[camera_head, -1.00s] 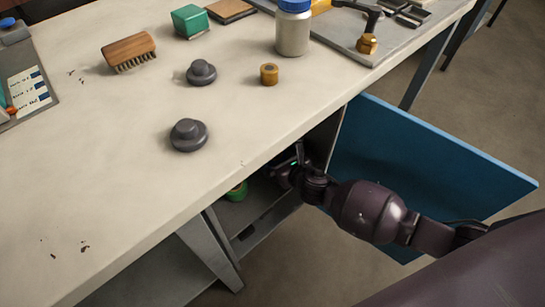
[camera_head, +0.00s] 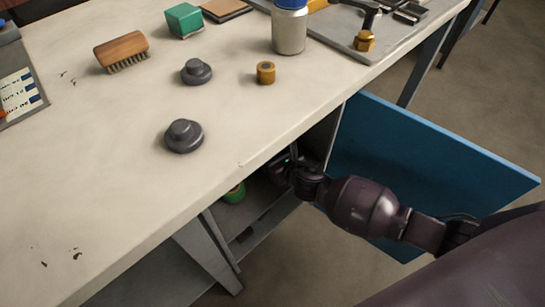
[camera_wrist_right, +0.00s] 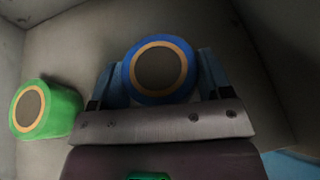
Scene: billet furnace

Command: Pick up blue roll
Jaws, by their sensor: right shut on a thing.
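The blue roll (camera_wrist_right: 187,62) shows in the right wrist view, its round end with a tan ring and dark centre facing the camera. My right gripper (camera_wrist_right: 160,80) has a finger on each side of it and is shut on it. In the head view my right arm reaches into the open cabinet under the workbench. The right gripper's tips and the blue roll are hidden there by the bench top. My left gripper is not in view.
A green roll (camera_wrist_right: 62,108) stands left of the blue one in the cabinet; it also shows in the head view (camera_head: 234,193). The blue cabinet door (camera_head: 420,160) stands open right of my arm. The workbench (camera_head: 110,190) overhangs the cabinet, holding a brush (camera_head: 121,48) and grey knobs.

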